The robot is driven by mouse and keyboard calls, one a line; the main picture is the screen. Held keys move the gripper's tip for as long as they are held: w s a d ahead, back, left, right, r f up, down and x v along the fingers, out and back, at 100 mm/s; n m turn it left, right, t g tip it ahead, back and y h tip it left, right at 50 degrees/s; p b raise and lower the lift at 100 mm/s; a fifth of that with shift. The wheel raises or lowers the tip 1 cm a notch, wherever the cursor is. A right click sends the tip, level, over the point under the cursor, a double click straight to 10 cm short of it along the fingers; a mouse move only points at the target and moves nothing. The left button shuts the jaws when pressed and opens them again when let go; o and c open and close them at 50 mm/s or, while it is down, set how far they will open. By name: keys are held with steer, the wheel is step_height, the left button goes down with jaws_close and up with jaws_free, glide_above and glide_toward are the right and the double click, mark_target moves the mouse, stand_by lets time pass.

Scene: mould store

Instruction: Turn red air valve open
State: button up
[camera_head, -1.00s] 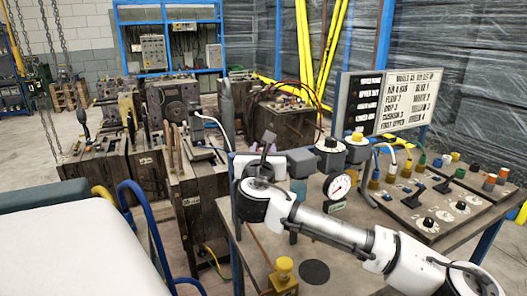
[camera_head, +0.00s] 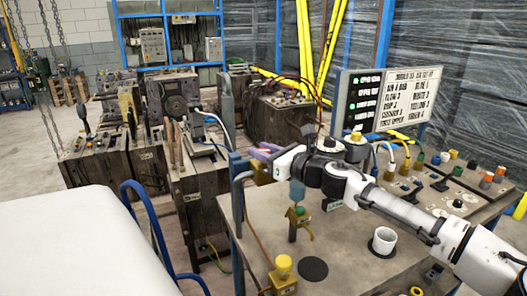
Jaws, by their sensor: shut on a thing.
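A reddish-purple handle (camera_head: 262,152), which looks like the red air valve's lever, sits at the bench's far left corner. A brass-coloured fitting (camera_head: 262,174) shows just below it. My gripper (camera_head: 271,153) is at this handle, at the end of my white and black arm, which reaches in from the right. It is shut on the handle; the fingertips are small and blurred. The handle lies roughly level, but its exact angle cannot be told. My arm's dark joint hides part of the bench behind it.
The bench (camera_head: 345,262) carries a green-topped brass valve (camera_head: 298,213), a yellow-knobbed valve (camera_head: 284,267) and a white cup (camera_head: 383,240). A sign board (camera_head: 386,102) shows green lamps at its left. Dark mould blocks (camera_head: 115,160) stand left of the bench.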

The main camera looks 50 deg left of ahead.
steer(key=n+g+h+b, duration=0.1)
steer(key=n+g+b, duration=0.1)
steer(key=n+g, duration=0.1)
steer(key=shift+w+f+g, duration=0.1)
steer(key=shift+g, duration=0.8)
steer(key=shift+n+g+h+b, duration=0.35)
steer(key=shift+n+g+h, duration=0.05)
steer(key=shift+n+h, duration=0.1)
steer(key=shift+r, duration=0.2)
steer(key=o, duration=0.9)
steer(key=shift+g, duration=0.3)
steer(key=shift+o, duration=0.2)
steer(key=b+v, duration=0.4)
steer(key=v, duration=0.9)
steer(key=shift+d, duration=0.35)
steer(key=shift+w+a+r, duration=0.1)
steer(key=shift+r, duration=0.05)
